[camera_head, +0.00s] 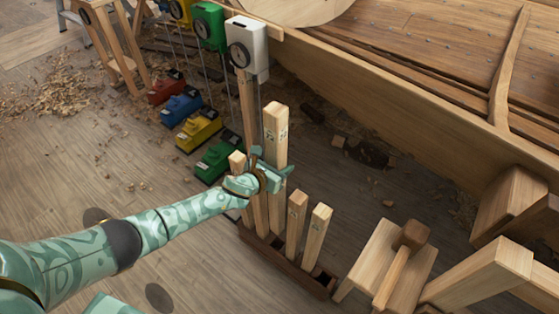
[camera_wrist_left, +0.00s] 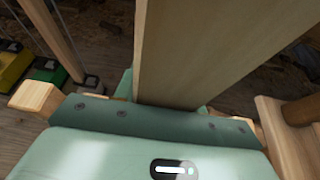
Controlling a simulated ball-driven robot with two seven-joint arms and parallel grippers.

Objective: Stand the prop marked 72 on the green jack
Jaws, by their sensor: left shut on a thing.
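The tall pale wooden prop (camera_head: 276,130), with a mark that looks like 72 near its top, stands upright at the rack. My left gripper (camera_head: 268,178) is shut on it about halfway up. The prop (camera_wrist_left: 205,55) also fills the middle of the left wrist view between the jaws. I cannot tell whether its foot is in a slot or raised, as other props are close by. The green jack (camera_head: 217,160) sits on the floor to the left of the rack, apart from the prop. The green jack (camera_wrist_left: 48,72) also shows at left in the wrist view. My right gripper is out of view.
Shorter props (camera_head: 297,215) stand in the dark rack (camera_head: 318,284). Yellow (camera_head: 198,129), blue (camera_head: 181,107) and red (camera_head: 166,88) jacks line up beyond the green one. A white dial box (camera_head: 248,45) hangs above.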

